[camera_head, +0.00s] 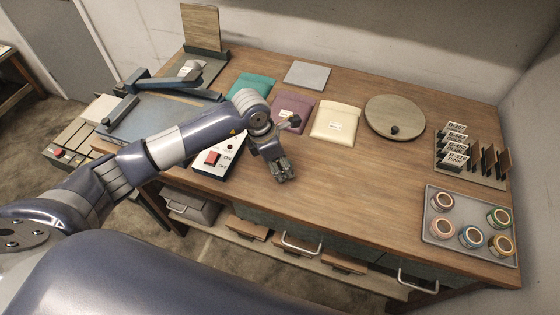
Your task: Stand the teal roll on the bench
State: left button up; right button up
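The grey tray (430,232) at the right end of the bench holds several small rolls. One with a teal-looking side (471,237) sits near the tray's front middle; its colour is hard to tell from the greenish roll (499,218) behind it to the right. My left gripper (284,175) points down over the bench's left-middle part, far left of the tray. No roll shows in it, and its fingertips are too small to tell open or shut. My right gripper is out of view.
The wooden bench (350,205) is clear between my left gripper and the tray. A round board (395,112) and teal, purple and cream pouches (335,122) lie along the back. A card rack (470,170) stands behind the tray. A switch box (215,163) sits beside my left arm.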

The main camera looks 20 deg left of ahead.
pick_arm(q)
jog(key=shift+f, duration=0.1)
jog(key=o, duration=0.8)
jog(key=shift+o, duration=0.2)
jog(key=shift+r, duration=0.2)
jog(key=b+v, duration=0.2)
jog(key=v, duration=0.9)
jog(key=shift+r, duration=0.4)
jog(key=shift+s, duration=0.1)
